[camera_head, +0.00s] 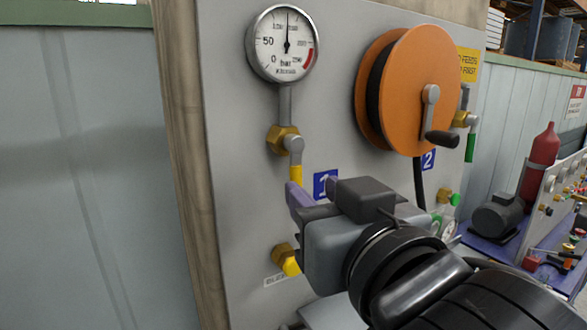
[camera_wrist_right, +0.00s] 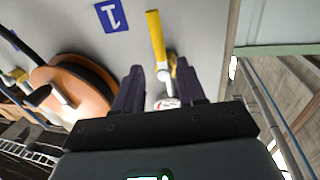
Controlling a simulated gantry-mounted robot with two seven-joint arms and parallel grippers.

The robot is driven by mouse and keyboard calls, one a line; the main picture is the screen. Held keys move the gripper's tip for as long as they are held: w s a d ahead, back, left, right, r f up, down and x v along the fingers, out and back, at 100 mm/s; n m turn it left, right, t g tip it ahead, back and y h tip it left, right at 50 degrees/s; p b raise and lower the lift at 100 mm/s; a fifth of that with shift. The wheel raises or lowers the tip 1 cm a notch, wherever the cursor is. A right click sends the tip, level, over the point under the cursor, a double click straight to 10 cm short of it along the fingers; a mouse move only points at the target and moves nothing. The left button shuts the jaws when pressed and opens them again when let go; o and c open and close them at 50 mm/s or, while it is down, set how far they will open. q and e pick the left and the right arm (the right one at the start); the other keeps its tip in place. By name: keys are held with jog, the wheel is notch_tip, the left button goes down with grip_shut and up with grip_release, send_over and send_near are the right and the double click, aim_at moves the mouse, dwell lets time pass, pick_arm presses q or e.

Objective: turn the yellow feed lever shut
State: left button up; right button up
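The yellow lever (camera_head: 295,173) hangs down from a brass valve (camera_head: 283,139) under the pressure gauge, on a grey metal arm. It also shows in the right wrist view (camera_wrist_right: 156,38), ahead of the fingers. My right gripper (camera_head: 312,188) is close to the lever's lower end in the head view, which a purple finger partly hides. In the right wrist view my right gripper (camera_wrist_right: 160,72) is open, with its fingers apart on either side of the lever's line. I cannot tell whether a finger touches the lever. My left gripper is not in view.
The gauge (camera_head: 284,43) is above the valve. An orange hose reel (camera_head: 408,90) with a crank stands out from the panel at right. A yellow-capped brass fitting (camera_head: 289,262) is below the gripper. A blue "1" sign (camera_head: 325,184) is beside the lever.

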aim_at(298, 176)
jog(key=p+x, duration=0.1)
jog(key=x, duration=0.5)
jog(key=shift+w+p, duration=0.15)
jog(key=shift+p, duration=0.2)
jog(key=shift+w+a, duration=0.3)
jog(key=shift+w, duration=0.3)
grip_shut()
